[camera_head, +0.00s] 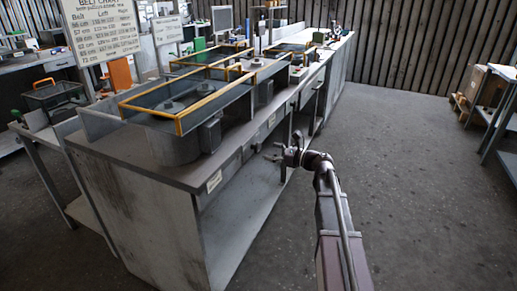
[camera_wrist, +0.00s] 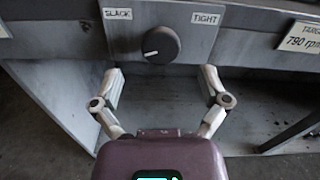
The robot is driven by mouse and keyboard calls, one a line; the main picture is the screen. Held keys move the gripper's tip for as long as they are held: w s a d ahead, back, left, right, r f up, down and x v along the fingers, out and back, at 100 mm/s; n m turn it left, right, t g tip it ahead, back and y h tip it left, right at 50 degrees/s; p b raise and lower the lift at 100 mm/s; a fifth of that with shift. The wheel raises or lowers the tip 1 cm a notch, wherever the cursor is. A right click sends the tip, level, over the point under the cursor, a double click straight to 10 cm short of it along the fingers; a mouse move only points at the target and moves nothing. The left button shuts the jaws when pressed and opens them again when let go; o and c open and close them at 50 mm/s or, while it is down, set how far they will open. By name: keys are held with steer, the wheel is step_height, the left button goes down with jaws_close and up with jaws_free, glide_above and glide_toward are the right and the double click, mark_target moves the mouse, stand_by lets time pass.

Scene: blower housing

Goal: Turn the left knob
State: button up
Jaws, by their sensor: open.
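In the wrist view a round black knob (camera_wrist: 161,45) sits on a grey panel of the bench front, with a white pointer mark on its left side. A SLACK label (camera_wrist: 117,14) is at its upper left and a TIGHT label (camera_wrist: 206,18) at its upper right. My gripper (camera_wrist: 163,80) is open and empty, its two fingers spread wide just below the knob in the picture, apart from it. In the head view my gripper (camera_head: 273,152) is in front of the bench's long side; the knob cannot be made out there.
The long bench (camera_head: 140,165) carries several yellow-framed housings (camera_head: 180,102) on its top. A plate reading 790 rpm (camera_wrist: 303,37) is right of the knob. A belt chart board (camera_head: 102,26) stands behind the bench. The floor (camera_head: 400,150) to the right is clear.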

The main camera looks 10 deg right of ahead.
mark_target(259, 148)
steer(key=shift+x, duration=2.8)
steer(key=c, duration=1.2)
steer(key=shift+o, duration=0.3)
steer(key=shift+d, duration=0.15)
